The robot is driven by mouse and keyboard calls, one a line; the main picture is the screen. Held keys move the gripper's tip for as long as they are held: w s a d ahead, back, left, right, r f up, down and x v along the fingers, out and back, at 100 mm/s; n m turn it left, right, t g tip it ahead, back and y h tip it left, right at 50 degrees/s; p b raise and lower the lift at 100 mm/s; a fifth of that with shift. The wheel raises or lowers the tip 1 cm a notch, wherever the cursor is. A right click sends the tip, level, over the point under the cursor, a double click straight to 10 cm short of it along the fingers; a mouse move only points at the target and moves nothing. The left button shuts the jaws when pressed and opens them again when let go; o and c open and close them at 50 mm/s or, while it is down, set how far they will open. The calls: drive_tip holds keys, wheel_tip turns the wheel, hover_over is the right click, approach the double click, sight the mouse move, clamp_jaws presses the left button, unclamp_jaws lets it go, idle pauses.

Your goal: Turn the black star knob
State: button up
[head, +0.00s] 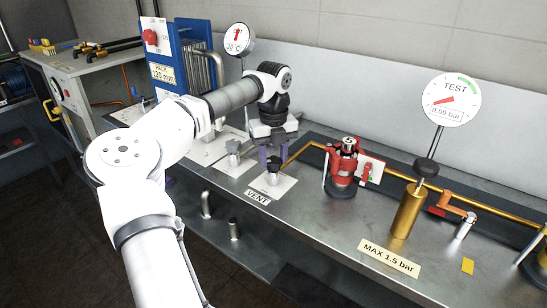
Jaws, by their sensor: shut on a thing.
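The black star knob (273,164) sits on a short metal stem on a white plate behind the label VENT. My gripper (273,158) points down over it from above. Its two purple-grey fingers are shut on the knob, one on each side. The gripper's body and fingers hide part of the knob's top, and its exact turn angle is hard to read.
A red valve unit (343,168) is to the right, then a brass cylinder (408,210). A TEST gauge (451,99) reads 0.00 bar. Bare steel bench (315,222) lies in front.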

sight(273, 160)
drive_tip(key=shift+n, duration=0.4)
drive_tip(key=o, duration=1)
wheel_tip(273, 160, up, 14)
drive_tip(key=shift+f+b, duration=0.1)
drive_tip(key=shift+b, duration=0.35)
